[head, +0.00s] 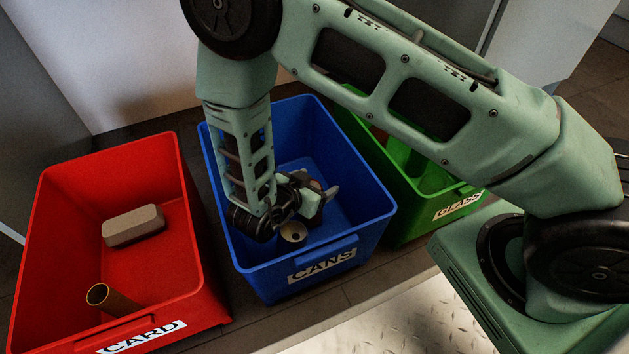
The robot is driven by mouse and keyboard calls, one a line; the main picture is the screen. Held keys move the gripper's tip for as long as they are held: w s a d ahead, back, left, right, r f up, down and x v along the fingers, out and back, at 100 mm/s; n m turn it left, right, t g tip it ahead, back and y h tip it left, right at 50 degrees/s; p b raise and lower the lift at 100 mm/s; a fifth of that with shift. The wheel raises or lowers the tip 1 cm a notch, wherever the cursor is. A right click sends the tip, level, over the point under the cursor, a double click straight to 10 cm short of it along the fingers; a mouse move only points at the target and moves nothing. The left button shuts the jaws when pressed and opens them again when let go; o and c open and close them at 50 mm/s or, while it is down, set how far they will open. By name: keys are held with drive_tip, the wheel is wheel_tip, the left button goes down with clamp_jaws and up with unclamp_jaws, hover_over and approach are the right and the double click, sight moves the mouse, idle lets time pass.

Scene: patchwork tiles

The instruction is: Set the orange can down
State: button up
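My gripper (308,212) reaches down inside the blue bin labelled CANS (372,212). My wrist and arm cover much of the gripper, and I cannot tell whether its fingers are apart or closed. A small pale round surface with a dark spot shows just below the gripper, near the bin's front wall. It may be the end of a can, but I cannot be sure. No orange surface shows clearly, so I cannot tell where the orange can is or whether it is held.
A red bin labelled CARD (187,225) stands at the left, with a grey-brown block (133,226) and a brown tube (108,298) inside. A green bin labelled GLASS (408,225) stands at the right, partly behind my arm, with green items inside. Walls rise behind the bins.

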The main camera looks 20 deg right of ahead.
drive_tip(key=shift+r, duration=0.25)
drive_tip(key=p+v, duration=0.5)
drive_tip(key=v, duration=0.3)
drive_tip(key=shift+r, duration=0.2)
drive_tip(key=shift+w+d, duration=0.1)
drive_tip(key=shift+d, duration=0.05)
